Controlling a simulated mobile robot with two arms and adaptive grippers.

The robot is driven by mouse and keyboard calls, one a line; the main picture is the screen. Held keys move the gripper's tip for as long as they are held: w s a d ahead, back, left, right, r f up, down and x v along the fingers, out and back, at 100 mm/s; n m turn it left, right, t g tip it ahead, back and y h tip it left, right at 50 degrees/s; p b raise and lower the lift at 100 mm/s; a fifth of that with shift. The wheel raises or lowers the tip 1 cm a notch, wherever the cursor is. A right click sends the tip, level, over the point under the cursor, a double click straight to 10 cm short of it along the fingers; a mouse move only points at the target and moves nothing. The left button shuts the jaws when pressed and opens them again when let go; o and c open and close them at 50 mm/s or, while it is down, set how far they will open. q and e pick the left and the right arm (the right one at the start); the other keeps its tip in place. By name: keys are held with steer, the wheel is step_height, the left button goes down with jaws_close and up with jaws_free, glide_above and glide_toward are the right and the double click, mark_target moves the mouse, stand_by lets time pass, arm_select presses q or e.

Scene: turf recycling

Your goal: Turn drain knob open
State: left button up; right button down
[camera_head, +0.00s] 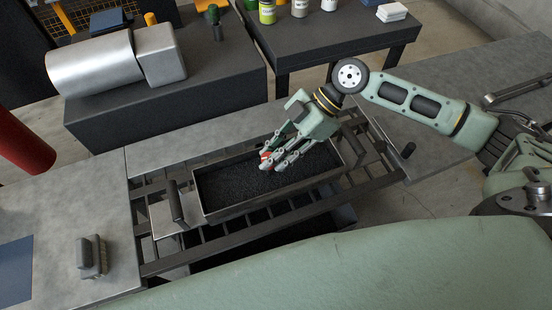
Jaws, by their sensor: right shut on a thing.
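My right gripper (270,162) reaches in from the right over a dark rectangular tray (232,211). Its fingers are closed around a small red part (264,156), which looks like the drain knob. The fingers hide most of this part, so its turn angle cannot be told. Black granules (235,184) cover the tray's floor. The tray sits on a dark slatted frame (300,222) between two grey worktops. My left gripper is not in view.
Upright black handles stand at the tray's left end (175,202) and near its right end. A red post (22,140) is at far left.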

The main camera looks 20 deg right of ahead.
steer(key=shift+a+f+n+g+b, duration=0.1)
steer(key=shift+n+g+b, duration=0.2)
steer(key=shift+n+g, duration=0.15)
steer(key=shift+n, duration=0.25)
steer(key=c, duration=1.6)
jaws_free()
steer(key=shift+w+a, duration=0.1)
steer(key=shift+o, duration=0.2)
steer(key=v, duration=1.2)
